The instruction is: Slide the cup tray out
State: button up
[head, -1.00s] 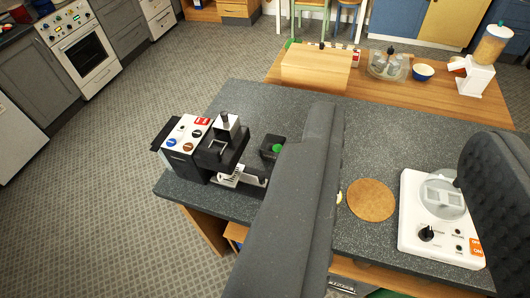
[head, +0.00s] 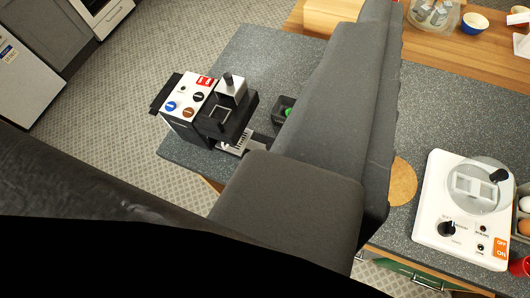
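The coffee machine (head: 186,101), with a white button panel and a black front section, stands at the left end of the dark speckled counter. Its cup tray, a pale slatted piece (head: 241,142), shows low at the front of the machine, on its right side. How far the tray stands out I cannot tell. My grey arm links cross the middle of the view, just right of the tray, and cover the counter there. My gripper is not visible, so its distance from the tray cannot be seen.
A dark box with a green top (head: 287,112) sits right of the machine, close to my arm. A round cork mat (head: 402,182) is partly covered by my arm. A white appliance (head: 441,218) stands at the right. A wooden table (head: 420,45) adjoins behind.

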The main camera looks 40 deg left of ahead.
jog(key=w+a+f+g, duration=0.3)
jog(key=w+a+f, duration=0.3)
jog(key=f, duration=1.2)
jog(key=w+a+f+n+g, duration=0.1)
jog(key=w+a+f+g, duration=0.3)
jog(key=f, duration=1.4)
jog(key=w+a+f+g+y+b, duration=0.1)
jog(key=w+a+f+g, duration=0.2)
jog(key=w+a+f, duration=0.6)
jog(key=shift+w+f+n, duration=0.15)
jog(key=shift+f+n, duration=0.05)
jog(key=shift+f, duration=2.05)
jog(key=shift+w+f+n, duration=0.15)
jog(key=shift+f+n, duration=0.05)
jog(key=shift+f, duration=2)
